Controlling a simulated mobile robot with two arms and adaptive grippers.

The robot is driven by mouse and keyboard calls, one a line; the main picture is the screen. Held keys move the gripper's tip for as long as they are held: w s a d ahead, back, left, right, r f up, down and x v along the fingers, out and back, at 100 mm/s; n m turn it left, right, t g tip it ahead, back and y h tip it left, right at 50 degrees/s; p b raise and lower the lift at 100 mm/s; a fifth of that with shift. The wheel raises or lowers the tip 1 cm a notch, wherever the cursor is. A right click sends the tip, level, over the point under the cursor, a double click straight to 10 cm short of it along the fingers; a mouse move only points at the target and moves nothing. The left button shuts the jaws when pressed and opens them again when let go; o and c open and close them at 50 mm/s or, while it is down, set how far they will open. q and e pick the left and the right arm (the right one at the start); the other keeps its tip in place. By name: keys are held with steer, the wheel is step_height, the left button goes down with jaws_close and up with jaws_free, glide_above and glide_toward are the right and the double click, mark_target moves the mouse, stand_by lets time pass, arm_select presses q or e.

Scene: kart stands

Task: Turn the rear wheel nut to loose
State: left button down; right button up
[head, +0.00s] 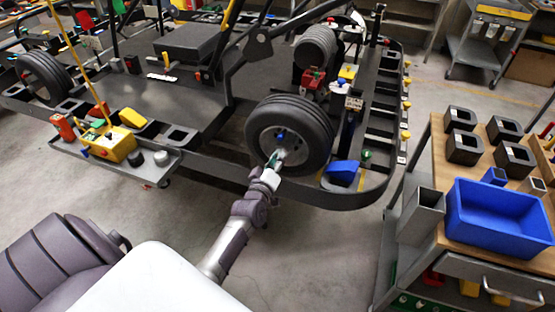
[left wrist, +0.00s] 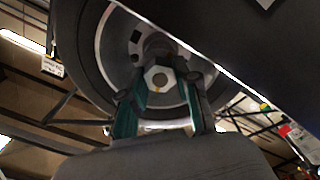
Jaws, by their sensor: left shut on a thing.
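The rear wheel (head: 262,122) is a black tyre with a grey rim, mounted on the kart at the near side; it also shows in the left wrist view (left wrist: 88,50). The wheel nut (left wrist: 158,78) is a pale hexagon with a round centre, at the middle of the hub in the left wrist view. My left gripper (head: 272,165) reaches the hub from the front in the head view. Its two teal-lined fingers (left wrist: 160,86) are shut on the nut, one on each side. In the head view the gripper largely hides the nut. My right gripper is not in view.
A wooden-topped cart with a blue bin (head: 500,212) and black blocks stands at the right. A blue wedge-shaped part (head: 342,170) sits on the kart frame beside the wheel. A low grey tray (head: 150,165) with a yellow box is at the left. Floor before the wheel is clear.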

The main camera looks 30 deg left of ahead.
arm_select(q)
steer(key=shift+f+n, duration=0.2)
steer(key=shift+n, duration=0.2)
steer(key=c, duration=0.8)
jaws_free()
steer(key=shift+r, duration=0.1)
steer(key=shift+c, duration=0.2)
steer(key=shift+s, duration=0.1)
steer(key=v, duration=1.2)
